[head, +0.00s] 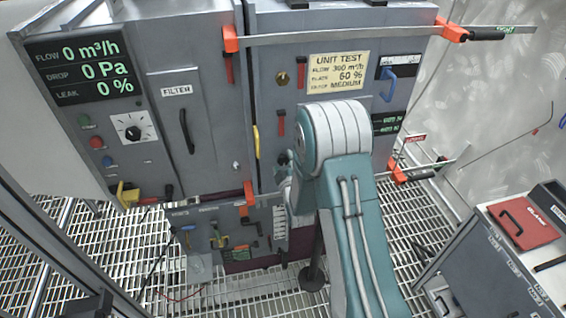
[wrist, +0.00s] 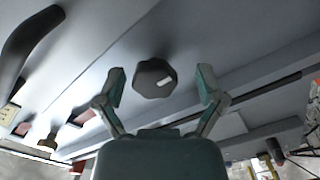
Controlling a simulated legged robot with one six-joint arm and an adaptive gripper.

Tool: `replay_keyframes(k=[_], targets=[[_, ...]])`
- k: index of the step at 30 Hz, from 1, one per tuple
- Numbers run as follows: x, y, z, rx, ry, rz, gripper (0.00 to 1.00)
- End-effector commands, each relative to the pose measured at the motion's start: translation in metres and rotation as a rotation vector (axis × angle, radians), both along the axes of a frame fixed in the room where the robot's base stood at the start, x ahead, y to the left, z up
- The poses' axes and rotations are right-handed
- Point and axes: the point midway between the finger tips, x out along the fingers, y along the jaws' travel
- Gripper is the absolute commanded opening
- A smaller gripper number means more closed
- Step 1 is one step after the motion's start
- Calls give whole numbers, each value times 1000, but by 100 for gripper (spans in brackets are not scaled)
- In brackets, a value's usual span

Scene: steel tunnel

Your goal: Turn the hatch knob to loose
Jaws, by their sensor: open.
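In the wrist view a dark, many-sided knob (wrist: 153,80) with a short white mark stands on a grey panel face. My gripper (wrist: 161,88) is open, with one finger to the left of the knob and one to the right. Both fingers are apart from the knob, with clear gaps. The white mark is at the knob's lower right. In the head view my arm covers part of the right cabinet door (head: 345,45). My gripper is mostly hidden there behind the arm, and I cannot make out this knob clearly.
A black curved handle (wrist: 28,45) lies left in the wrist view. In the head view, long bars with orange clamps (head: 230,38) cross the cabinet doors. A grey cart (head: 490,265) with a red case (head: 522,223) stands at the right. The floor is steel grating (head: 110,245).

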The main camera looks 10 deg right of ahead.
Motion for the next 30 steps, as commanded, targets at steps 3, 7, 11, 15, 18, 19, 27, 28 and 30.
replay_keyframes(k=[3, 7, 11, 15, 18, 19, 27, 28, 30], targets=[[-1, 0, 1, 0, -3, -1, 89], [-12, 0, 1, 0, -3, -1, 89], [-37, 0, 1, 0, -1, -1, 89], [-67, 1, 0, 0, 1, -1, 89], [-87, 1, -1, -1, 3, 0, 89], [-92, 1, 0, -1, 2, 0, 89], [-118, 1, -1, -1, 1, 0, 89], [-119, 1, -1, -1, 1, 1, 89], [-119, 1, 0, -1, 1, 1, 89]])
